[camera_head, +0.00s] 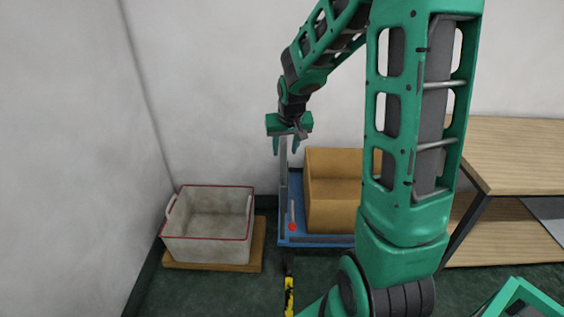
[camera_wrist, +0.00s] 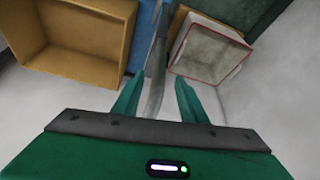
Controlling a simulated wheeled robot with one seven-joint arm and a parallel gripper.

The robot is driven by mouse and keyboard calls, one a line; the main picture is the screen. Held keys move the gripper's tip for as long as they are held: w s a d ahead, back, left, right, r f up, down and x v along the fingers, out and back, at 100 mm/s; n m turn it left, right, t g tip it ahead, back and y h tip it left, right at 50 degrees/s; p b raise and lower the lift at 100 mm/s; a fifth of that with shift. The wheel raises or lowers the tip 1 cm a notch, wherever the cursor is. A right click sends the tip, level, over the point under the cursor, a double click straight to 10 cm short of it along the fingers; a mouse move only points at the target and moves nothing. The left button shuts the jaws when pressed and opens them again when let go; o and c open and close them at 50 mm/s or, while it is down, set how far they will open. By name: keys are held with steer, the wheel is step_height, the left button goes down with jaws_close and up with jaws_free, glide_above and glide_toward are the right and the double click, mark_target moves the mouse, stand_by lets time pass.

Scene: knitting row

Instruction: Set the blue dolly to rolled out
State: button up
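The blue dolly (camera_head: 297,239) stands on the floor near the back wall, with a tan box (camera_head: 333,203) on it. A grey upright handle bar (camera_head: 283,180) rises at its left side. My gripper (camera_head: 285,149) points down at the top of this bar with its fingers apart. In the wrist view, the grey bar (camera_wrist: 157,62) shows between the two green fingers of my gripper (camera_wrist: 157,95), with no clear contact on either side. A strip of the blue deck (camera_wrist: 138,42) shows beside the box. My arm hides the dolly's right part in the head view.
A whitish red-rimmed crate (camera_head: 207,228) sits on a wooden board (camera_head: 211,263) left of the dolly. A wooden shelf unit (camera_head: 520,160) stands at the right. A yellow-and-black piece (camera_head: 289,290) shows on the floor before the dolly. A red part (camera_head: 292,226) sits by its front-left.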

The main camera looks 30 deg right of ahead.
mark_target(283, 161)
steer(key=x, duration=0.8)
steer(key=shift+s, duration=0.1)
jaws_close()
